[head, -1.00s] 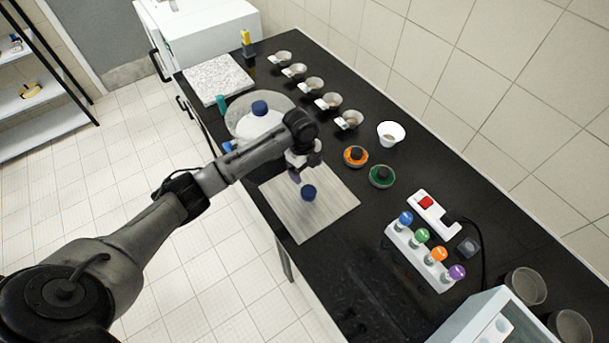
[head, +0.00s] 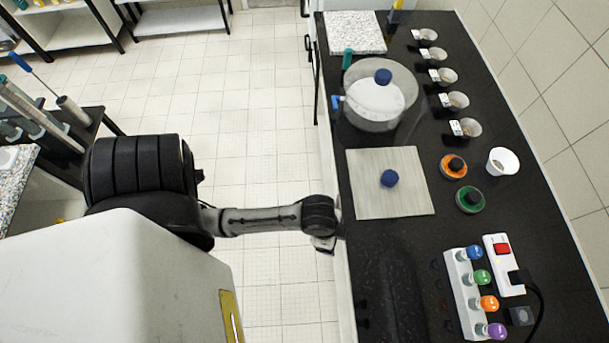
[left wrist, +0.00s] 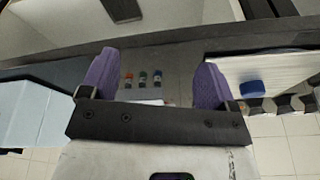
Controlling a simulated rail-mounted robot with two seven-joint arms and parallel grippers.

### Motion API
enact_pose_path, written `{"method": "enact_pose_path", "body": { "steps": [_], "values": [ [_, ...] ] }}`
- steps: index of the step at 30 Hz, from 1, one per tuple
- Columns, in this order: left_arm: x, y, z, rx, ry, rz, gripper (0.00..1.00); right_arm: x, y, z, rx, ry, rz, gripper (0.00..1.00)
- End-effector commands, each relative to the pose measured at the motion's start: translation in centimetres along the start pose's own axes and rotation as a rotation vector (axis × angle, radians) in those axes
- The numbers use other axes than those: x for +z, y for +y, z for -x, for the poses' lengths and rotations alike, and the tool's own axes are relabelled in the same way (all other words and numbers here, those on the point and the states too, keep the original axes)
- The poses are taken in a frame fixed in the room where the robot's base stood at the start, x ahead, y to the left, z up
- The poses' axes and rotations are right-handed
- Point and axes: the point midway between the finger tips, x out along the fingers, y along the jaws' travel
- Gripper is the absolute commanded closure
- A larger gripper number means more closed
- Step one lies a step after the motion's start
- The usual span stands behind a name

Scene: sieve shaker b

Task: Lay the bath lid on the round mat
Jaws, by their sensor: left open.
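A pale square plate with a blue knob (head: 388,178) lies on the black bench in the head view; I take it for the bath lid. The plate's bare surface (head: 375,203) is uncovered. My left gripper (head: 323,246) is off the bench's left edge, apart from the plate. In the left wrist view its purple fingers (left wrist: 152,82) are apart with nothing held. The blue knob (left wrist: 252,88) shows beyond the right finger.
A row of small cups (head: 444,76), orange (head: 453,166) and green-rimmed (head: 469,199) round pieces and a white bowl (head: 502,162) stand right. A rack of coloured-capped vials (head: 465,290) and a power strip (head: 504,265) are at front right. A speckled slab (head: 356,32) lies behind.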

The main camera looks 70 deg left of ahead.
Motion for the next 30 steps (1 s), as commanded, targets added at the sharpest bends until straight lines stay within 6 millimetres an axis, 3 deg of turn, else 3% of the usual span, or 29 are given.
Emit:
{"method": "enact_pose_path", "body": {
  "steps": [3, 9, 30],
  "values": [
    [2.7, 1.7, 2.1, -0.042, 0.013, 0.188, 0.18, 0.0, 0.0, 0.0, 0.000, 0.000, 0.000, 0.57],
    [5.1, 2.6, 4.5, -0.100, 0.023, 0.373, 0.18, 0.0, 0.0, 0.0, 0.000, -0.001, 0.000, 0.57],
    [5.6, 2.7, 5.0, -0.115, 0.025, 0.417, 0.18, 0.1, 0.2, 0.0, 0.006, -0.002, 0.006, 0.57]
  ]
}}
